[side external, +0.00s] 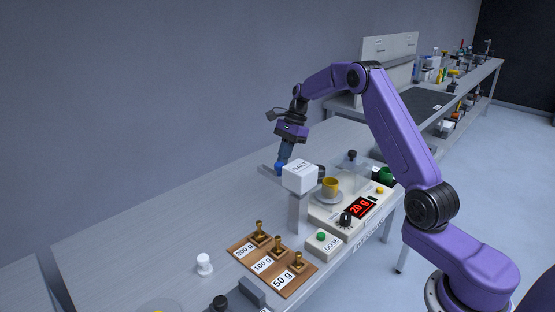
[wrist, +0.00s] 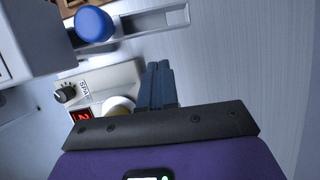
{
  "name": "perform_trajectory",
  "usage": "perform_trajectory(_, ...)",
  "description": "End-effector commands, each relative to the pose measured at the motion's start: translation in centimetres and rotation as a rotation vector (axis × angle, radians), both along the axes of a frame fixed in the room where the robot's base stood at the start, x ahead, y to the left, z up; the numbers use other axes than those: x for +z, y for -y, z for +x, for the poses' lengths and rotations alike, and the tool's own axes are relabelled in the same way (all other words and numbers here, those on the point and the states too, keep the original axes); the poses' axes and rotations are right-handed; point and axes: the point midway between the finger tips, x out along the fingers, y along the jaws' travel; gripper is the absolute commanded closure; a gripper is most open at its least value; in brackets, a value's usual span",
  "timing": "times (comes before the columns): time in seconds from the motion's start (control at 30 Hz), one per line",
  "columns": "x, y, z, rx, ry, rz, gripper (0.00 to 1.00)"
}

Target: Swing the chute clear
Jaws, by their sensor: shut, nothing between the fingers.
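The white hopper (side external: 299,177) marked SALT stands on a post beside the scale. A grey chute (side external: 265,170) sticks out to its left with a blue knob (side external: 279,168) near the hopper. In the wrist view the chute (wrist: 155,22) runs right from the blue knob (wrist: 95,25), apart from the cup. The yellow cup (side external: 331,185) stands on the scale's pan; in the wrist view the cup (wrist: 119,103) is partly hidden by my gripper. My gripper (side external: 284,160) is shut and empty. Its fingertips (wrist: 158,66) are apart from the knob in the wrist view.
The scale display (side external: 361,206) reads 20 g. A DOSE box (side external: 323,242) with a green button sits in front. Brass weights stand on a wooden board (side external: 270,266). A white knobbed piece (side external: 204,264) stands to the left. The table's left and back are clear.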

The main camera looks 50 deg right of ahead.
Motion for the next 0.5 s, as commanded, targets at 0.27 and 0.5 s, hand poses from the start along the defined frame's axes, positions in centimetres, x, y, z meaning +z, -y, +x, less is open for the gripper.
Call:
perform_trajectory(0.27,0.1,-2.6,0.2,0.002,0.0,0.0,1.0)
perform_trajectory(0.5,0.1,-2.8,0.2,0.001,-0.001,0.0,1.0)
